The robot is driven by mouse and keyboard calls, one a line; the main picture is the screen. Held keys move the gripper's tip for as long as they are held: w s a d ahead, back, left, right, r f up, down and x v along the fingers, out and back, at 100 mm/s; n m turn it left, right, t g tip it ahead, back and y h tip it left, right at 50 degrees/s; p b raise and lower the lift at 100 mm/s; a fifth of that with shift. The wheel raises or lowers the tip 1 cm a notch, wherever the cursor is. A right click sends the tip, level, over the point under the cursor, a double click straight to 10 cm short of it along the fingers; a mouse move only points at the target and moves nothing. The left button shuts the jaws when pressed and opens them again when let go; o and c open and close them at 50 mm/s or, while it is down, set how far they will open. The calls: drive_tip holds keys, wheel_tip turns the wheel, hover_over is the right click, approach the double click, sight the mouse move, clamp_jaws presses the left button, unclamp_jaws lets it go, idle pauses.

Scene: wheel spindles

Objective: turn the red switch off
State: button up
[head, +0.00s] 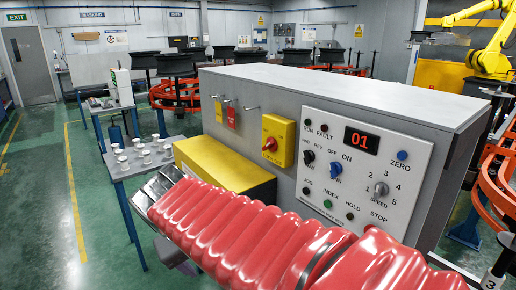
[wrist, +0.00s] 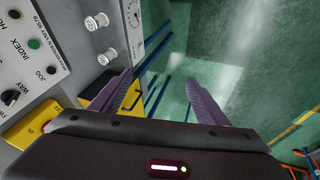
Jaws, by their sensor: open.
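The red switch (head: 270,144) is a red rotary handle on a yellow box (head: 284,134). The box is on the front of the grey cabinet, left of the control panel, in the head view. In the wrist view, part of the yellow box (wrist: 27,122) shows at lower left, with a bit of red beside my gripper body; the handle is mostly hidden. My gripper (wrist: 158,98) is open, its two purple-grey fingers apart with nothing between them. The fingers point past the cabinet front toward the green floor. In the head view my red-sleeved arm hides most of the gripper.
The control panel (head: 364,168) has a lit 01 display, knobs and buttons. A larger yellow box (head: 222,162) juts out left of the switch. A red tag (head: 231,118) hangs from a peg. A small table (head: 128,172) holds several white pieces. Open floor (head: 45,200) lies left.

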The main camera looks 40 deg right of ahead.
sight(269, 145)
drive_tip(key=w+d+r+m+g+h, duration=0.2)
drive_tip(key=w+d+h, duration=0.4)
drive_tip(key=w+d, duration=0.6)
drive_tip(key=w+d+r+m+g+h, duration=0.2)
drive_tip(key=w+d+r+m+h, duration=0.2)
drive_tip(key=w+d+h, duration=0.3)
drive_tip(key=w+d+m, duration=0.1)
drive_tip(key=w+d, duration=0.4)
drive_tip(key=shift+w+d+r+m+g+h, duration=0.15)
drive_tip(key=shift+r+m+g+h, duration=0.15)
drive_tip(key=shift+m+g, duration=0.1)
drive_tip(key=s+d, duration=0.1)
drive_tip(key=d, duration=1.2)
drive_tip(key=shift+s+d, duration=0.3)
drive_tip(key=shift+d, duration=0.05)
drive_tip(key=shift+c, duration=0.5)
drive_tip(key=shift+a, duration=0.1)
drive_tip(key=c, duration=0.9)
